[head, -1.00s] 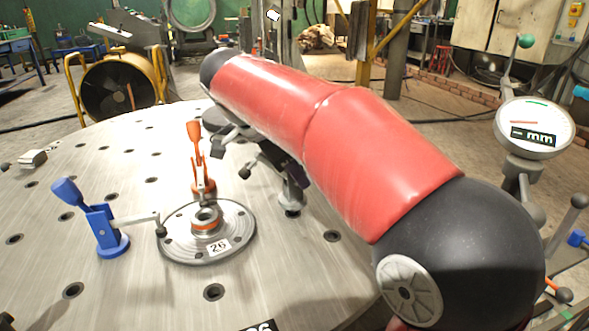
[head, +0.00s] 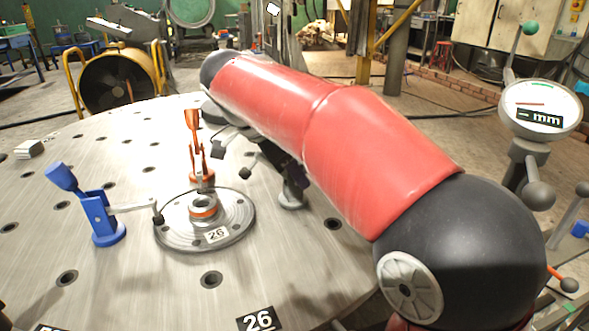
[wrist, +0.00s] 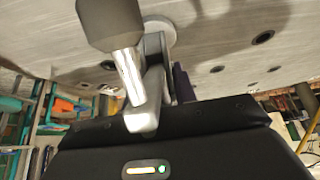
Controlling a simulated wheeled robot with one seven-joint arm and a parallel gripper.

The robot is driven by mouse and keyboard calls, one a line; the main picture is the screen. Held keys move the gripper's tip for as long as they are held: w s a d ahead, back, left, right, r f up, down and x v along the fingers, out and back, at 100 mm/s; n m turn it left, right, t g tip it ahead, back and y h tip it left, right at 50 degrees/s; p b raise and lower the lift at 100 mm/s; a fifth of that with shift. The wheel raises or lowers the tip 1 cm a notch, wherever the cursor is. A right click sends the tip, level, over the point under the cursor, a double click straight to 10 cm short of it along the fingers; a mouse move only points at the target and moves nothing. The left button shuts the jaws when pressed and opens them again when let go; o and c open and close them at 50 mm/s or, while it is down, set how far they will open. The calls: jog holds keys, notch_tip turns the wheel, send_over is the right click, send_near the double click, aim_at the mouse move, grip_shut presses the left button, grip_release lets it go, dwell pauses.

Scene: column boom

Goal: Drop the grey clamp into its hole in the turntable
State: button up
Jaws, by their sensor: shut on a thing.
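The grey clamp (head: 291,194) is upright in my gripper, with its round foot low over the turntable (head: 160,290), to the right of the flanged part. I cannot tell whether the foot touches the plate or what lies right under it. In the wrist view the clamp's grey body (wrist: 146,100) rises from my dark gripper housing, with its foot close to the plate and a dark-tipped bright rod in front. My gripper (head: 283,165) is mostly hidden behind my red arm in the head view; its fingertips are not clear.
The flanged part (head: 232,219) marked 26 sits between a blue clamp (head: 101,216) at left and an orange clamp (head: 196,150) behind. A dial gauge (head: 541,103) stands at right. Open holes dot the plate. A yellow-framed fan (head: 117,82) stands beyond it.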

jog(key=o, duration=0.7)
jog(key=shift+r, duration=0.2)
jog(key=shift+r+p, duration=2.25)
jog(key=shift+r, duration=1.35)
jog(key=o, duration=0.6)
